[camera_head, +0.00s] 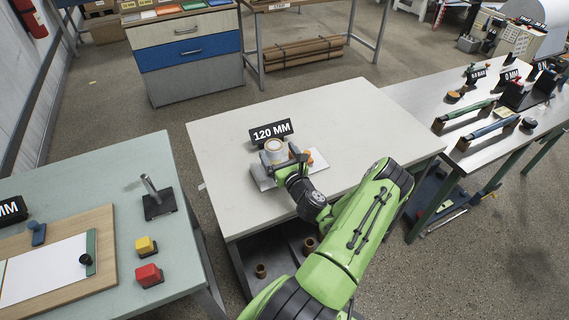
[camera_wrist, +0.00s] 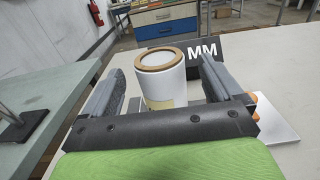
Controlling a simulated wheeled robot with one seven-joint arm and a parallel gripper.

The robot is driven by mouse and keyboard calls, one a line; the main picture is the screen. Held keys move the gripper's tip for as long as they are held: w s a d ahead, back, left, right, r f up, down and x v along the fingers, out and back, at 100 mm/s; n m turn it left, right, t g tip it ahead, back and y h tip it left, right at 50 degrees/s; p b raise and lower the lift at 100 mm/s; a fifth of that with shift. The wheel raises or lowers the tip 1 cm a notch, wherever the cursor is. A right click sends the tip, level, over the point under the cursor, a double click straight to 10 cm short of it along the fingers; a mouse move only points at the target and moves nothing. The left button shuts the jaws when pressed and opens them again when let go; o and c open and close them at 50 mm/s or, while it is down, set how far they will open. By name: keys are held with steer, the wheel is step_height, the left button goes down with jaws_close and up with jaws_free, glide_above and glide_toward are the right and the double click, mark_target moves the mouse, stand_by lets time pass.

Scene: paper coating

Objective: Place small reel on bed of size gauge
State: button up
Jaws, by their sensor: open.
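The small reel (camera_head: 273,147), a white roll with a brown core ring, stands upright at the size gauge on the middle table. The reel also shows in the wrist view (camera_wrist: 160,78). My gripper (camera_head: 284,163) is open, with one finger on each side of the reel; gaps show between fingers and reel in the wrist view (camera_wrist: 161,82). The reel's foot is hidden by my gripper, so its contact with the bed is unclear.
A black 120 MM sign (camera_head: 271,132) stands behind the reel. A small orange part (camera_head: 308,156) sits to the right. The rest of the white tabletop (camera_head: 345,115) is clear. A green table (camera_head: 110,170) is left; a steel table (camera_head: 425,95) with tools is right.

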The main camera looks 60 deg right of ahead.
steer(key=v, duration=0.7)
steer(key=w+a+r+n+t+y, duration=0.2)
steer(key=w+a+r+n+y, duration=0.2)
steer(key=w+a+n+y, duration=0.5)
steer(key=w+a+r+n+g+y, duration=0.1)
steer(key=a+n+g+y, duration=0.6)
steer(key=a+n, duration=1)
steer(key=s+a+r+n+g+h, duration=0.35)
steer(key=s+a+n+g, duration=0.25)
steer(key=a+n, duration=0.3)
steer(key=s+r+n+t+h, duration=0.1)
steer(key=s+r+n+h, duration=0.2)
steer(key=s+r+n, duration=0.4)
steer(key=s+r, duration=0.4)
steer(key=s, duration=0.1)
steer(key=shift+d, duration=0.2)
steer(key=shift+r, duration=0.15)
